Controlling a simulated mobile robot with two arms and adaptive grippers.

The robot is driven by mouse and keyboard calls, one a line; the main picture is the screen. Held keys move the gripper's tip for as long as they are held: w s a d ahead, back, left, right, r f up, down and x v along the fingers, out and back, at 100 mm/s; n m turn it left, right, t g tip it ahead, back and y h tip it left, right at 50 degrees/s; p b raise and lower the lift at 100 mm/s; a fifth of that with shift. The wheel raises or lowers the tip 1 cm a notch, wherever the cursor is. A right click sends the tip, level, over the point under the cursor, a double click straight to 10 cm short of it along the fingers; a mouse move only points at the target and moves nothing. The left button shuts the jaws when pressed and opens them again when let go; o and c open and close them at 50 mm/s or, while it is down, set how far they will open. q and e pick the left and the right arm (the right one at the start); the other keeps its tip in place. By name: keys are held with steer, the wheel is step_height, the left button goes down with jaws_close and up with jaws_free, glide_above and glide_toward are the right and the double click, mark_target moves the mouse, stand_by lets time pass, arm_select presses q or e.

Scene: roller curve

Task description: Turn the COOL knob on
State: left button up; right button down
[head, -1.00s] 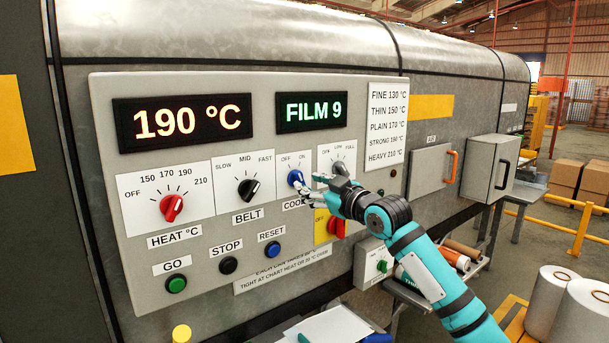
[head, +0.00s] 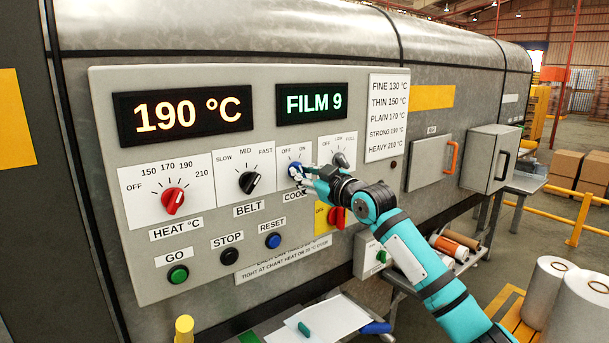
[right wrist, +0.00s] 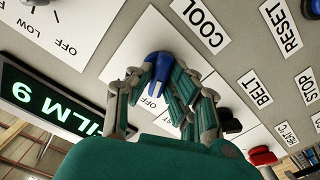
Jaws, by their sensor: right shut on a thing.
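The blue COOL knob (head: 295,170) sits on a white plate marked OFF and ON, between the BELT knob and a grey knob marked OFF, LOW and FULL. My right gripper (head: 303,174) reaches it from the lower right, its fingers around the knob. The right wrist view shows the blue knob (right wrist: 158,60) between the fingers of the shut right gripper (right wrist: 160,75). The fingers cover part of the knob, so I cannot tell exactly where its pointer stands. The COOL label (head: 294,197) is partly hidden in the head view. My left gripper is out of view.
The black BELT knob (head: 249,182) and red HEAT knob (head: 172,201) are to the left. The grey knob (head: 341,160) is close above my right gripper. A red knob on yellow (head: 336,216) lies just below it. GO, STOP and RESET buttons line the lower panel.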

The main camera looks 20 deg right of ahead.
steer(key=shift+m, duration=0.3)
steer(key=m+p, duration=0.2)
steer(key=m, duration=0.1)
steer(key=shift+m, duration=0.3)
steer(key=m+p, duration=0.3)
steer(key=m, duration=0.2)
steer(key=shift+m, duration=0.3)
steer(key=shift+f, duration=0.1)
steer(key=c, duration=1.3)
jaws_free()
steer(key=shift+s, duration=0.1)
steer(key=v, duration=1.1)
steer(key=shift+s+d, duration=0.15)
steer(key=shift+s, duration=0.25)
